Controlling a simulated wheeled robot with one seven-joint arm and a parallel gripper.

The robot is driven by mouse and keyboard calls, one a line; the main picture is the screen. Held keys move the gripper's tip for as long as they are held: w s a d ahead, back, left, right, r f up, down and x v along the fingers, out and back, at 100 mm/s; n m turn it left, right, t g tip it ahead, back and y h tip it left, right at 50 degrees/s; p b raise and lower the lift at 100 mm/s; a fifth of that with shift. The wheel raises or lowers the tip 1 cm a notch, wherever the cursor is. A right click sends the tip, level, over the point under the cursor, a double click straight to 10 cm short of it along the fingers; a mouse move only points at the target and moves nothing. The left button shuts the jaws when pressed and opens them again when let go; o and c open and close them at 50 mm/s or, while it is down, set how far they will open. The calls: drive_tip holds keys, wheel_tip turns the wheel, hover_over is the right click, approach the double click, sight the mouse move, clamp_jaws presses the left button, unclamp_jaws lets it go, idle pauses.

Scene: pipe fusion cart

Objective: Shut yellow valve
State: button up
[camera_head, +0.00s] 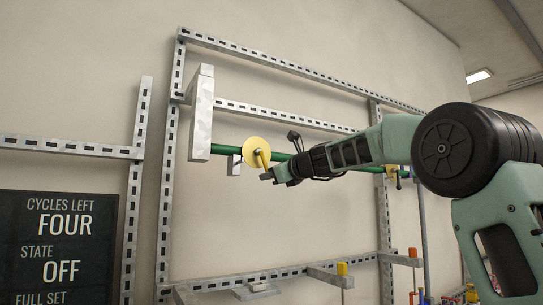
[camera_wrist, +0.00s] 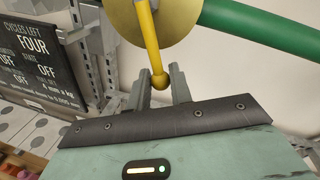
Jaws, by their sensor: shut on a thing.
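The yellow valve (camera_head: 257,153) is a round brass-yellow disc with a yellow lever, mounted on a green pipe (camera_head: 225,150). My gripper (camera_head: 268,174) is at the lever's free end. In the head view the fingertips are small and the knob is hidden.
A perforated metal frame (camera_head: 168,190) stands against the wall around the pipe. A dark sign (camera_head: 57,245) reads cycles left FOUR, state OFF. A pale upright block (camera_head: 202,113) stands left of the valve.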

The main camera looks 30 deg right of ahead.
drive_tip(key=shift+a+f+m+t+b, duration=0.2)
drive_tip(key=shift+a+m+t+b, duration=0.15)
drive_tip(key=shift+a+m, duration=0.55)
drive_tip(key=shift+d, duration=0.15)
drive_tip(key=shift+s+a+m+b, duration=0.1)
drive_tip(key=shift+a+m+b, duration=0.5)
drive_tip(key=shift+m, duration=0.6)
drive_tip(key=o, duration=1.9)
drive_tip(key=shift+a, duration=0.1)
drive_tip(key=shift+f, duration=0.1)
